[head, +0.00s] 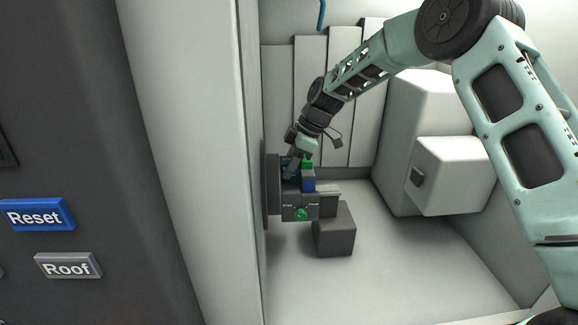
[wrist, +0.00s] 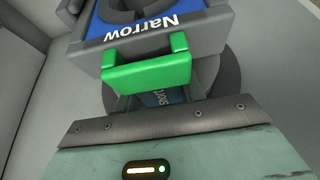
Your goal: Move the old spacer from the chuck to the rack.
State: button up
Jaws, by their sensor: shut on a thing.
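The spacer is a grey-sided block with a blue face lettered "Narrow" and a round opening; its blue part (head: 308,185) shows at the chuck in the head view. In the wrist view its green handle (wrist: 148,76) sticks out towards my gripper. My gripper (head: 294,165) reaches down to the handle from above and is shut on it; the fingertips are mostly hidden. The chuck (head: 272,185) is a dark round disc on the left wall, and the spacer is at it. I cannot tell whether they touch.
A dark grey block (head: 336,235) is below right. Pale housings (head: 455,170) stand at the right. The floor is otherwise clear. No rack is clearly identifiable.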

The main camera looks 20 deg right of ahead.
jog(key=shift+r, duration=0.25)
jog(key=shift+r+p, duration=1.65)
jog(key=shift+r, duration=1.5)
